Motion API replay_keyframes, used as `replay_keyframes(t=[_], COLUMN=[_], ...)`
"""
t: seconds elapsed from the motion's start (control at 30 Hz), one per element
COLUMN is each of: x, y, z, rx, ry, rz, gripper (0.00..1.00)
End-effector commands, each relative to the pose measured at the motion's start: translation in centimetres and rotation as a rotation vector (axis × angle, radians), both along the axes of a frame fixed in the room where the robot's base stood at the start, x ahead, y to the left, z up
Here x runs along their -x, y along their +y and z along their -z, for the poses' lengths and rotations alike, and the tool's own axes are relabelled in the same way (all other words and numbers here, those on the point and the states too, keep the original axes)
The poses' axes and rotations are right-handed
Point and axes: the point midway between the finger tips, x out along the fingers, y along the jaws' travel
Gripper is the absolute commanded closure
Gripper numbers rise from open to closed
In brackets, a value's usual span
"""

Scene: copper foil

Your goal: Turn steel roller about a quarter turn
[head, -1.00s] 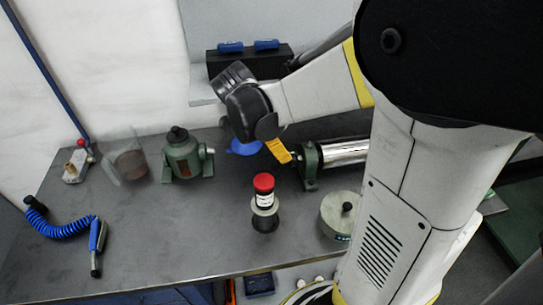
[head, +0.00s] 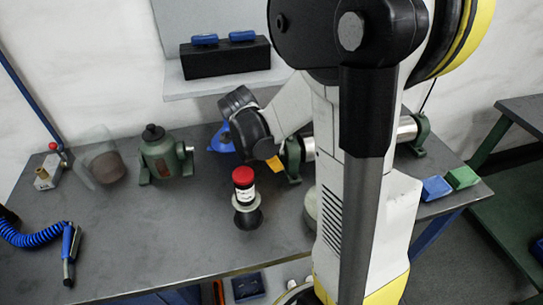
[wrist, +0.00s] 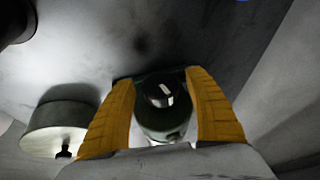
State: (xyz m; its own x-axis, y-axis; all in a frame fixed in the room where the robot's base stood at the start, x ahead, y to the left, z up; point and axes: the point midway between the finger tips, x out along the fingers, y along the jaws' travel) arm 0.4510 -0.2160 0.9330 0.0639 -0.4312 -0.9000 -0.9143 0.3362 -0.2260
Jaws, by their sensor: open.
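The steel roller (head: 407,129) is a shiny horizontal cylinder between two green bearing stands at the back of the bench. My arm hides its middle in the head view. My gripper (head: 274,164) is just left of the left bearing stand (head: 291,160), with one yellow finger showing. In the wrist view my gripper (wrist: 157,80) is open, its two yellow fingers apart. A dark green rounded piece with a glossy dark end (wrist: 160,95) shows between them, apparently the roller's end stand. I cannot tell whether the fingers touch it.
A red-capped bottle (head: 243,186) stands in front of my gripper. A green jack-like device (head: 162,155) is to the left, a blue object (head: 221,140) behind. A round lidded tin (wrist: 52,126) shows left in the wrist view.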

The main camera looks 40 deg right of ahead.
Motion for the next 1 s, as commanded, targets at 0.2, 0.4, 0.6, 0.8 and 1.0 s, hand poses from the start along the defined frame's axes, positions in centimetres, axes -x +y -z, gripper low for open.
replay_keyframes(t=[0.2,0.4,0.6,0.8,1.0], x=[0.0,-0.02,-0.18,-0.21,-0.06], y=[0.0,0.01,-0.09,-0.09,-0.01], z=[-0.05,-0.06,-0.15,-0.04,-0.08], rx=[0.0,0.0,-0.033,-0.136,-0.179], ry=[0.0,-0.001,0.071,0.283,0.372], rz=[0.0,0.0,0.001,0.002,-0.001], gripper=[0.42,0.89,0.9,0.9,0.9])
